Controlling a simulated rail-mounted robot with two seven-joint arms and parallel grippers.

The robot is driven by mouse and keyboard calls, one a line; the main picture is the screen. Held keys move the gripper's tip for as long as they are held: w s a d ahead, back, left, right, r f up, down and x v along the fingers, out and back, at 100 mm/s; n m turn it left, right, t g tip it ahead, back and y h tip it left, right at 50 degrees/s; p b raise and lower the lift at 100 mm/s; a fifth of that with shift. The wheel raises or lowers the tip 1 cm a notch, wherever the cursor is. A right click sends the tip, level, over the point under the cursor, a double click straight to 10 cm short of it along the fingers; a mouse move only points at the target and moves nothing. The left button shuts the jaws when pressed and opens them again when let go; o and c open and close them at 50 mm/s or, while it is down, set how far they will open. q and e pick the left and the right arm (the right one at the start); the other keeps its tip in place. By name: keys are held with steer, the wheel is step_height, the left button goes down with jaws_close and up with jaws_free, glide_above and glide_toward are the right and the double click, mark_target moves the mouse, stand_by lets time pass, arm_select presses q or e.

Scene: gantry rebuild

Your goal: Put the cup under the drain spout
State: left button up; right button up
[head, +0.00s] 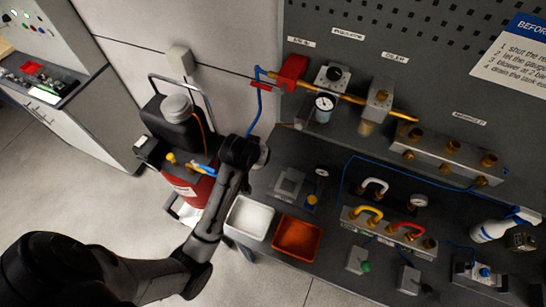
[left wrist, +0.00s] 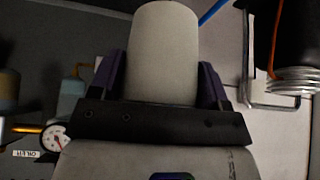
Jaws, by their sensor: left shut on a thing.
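My left gripper (left wrist: 162,85) is shut on a plain off-white cup (left wrist: 162,50), with a purple finger on either side of it. In the head view my left gripper (head: 250,157) is between the red tank unit and the bench; only a small pale edge of the cup (head: 263,157) shows past it. The cup is held in the air. The red tank (head: 188,189) with a black motor stands on the floor just left of the gripper, with yellow and blue fittings on it. I cannot make out which part is the drain spout. My right gripper is not in view.
A white bin (head: 249,218) and an orange bin (head: 297,238) sit below the gripper at the bench's left edge. A blue hose (head: 256,108) runs close above it to the red valve (head: 292,72). A gauge (head: 324,103) hangs on the panel. Floor is clear at the left.

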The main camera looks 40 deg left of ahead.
arm_select(q)
steer(key=w+a+f+n+g+y+b, duration=0.15)
steer(key=w+a+f+n+b, duration=0.25)
steer(key=a+f+b, duration=0.55)
steer(key=w+a+f+n+g+y+b, duration=0.15)
steer(key=w+a+f+n+b, duration=0.35)
steer(key=a+f, duration=0.6)
steer(key=shift+m, duration=0.7)
steer(key=w+d, duration=0.2)
steer(key=d, duration=0.2)
steer(key=w+d+b, duration=0.1)
steer(key=w+d, duration=0.2)
steer(key=d, duration=0.2)
steer(key=w+d+r, duration=0.1)
steer(key=w+d, duration=0.2)
steer(key=d, duration=0.2)
steer(key=shift+d, duration=0.15)
steer(key=shift+d+f, duration=0.1)
steer(key=shift+f, duration=0.15)
steer(key=shift+s, duration=0.1)
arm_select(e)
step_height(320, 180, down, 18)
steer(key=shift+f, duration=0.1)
arm_select(q)
steer(key=shift+f, duration=0.2)
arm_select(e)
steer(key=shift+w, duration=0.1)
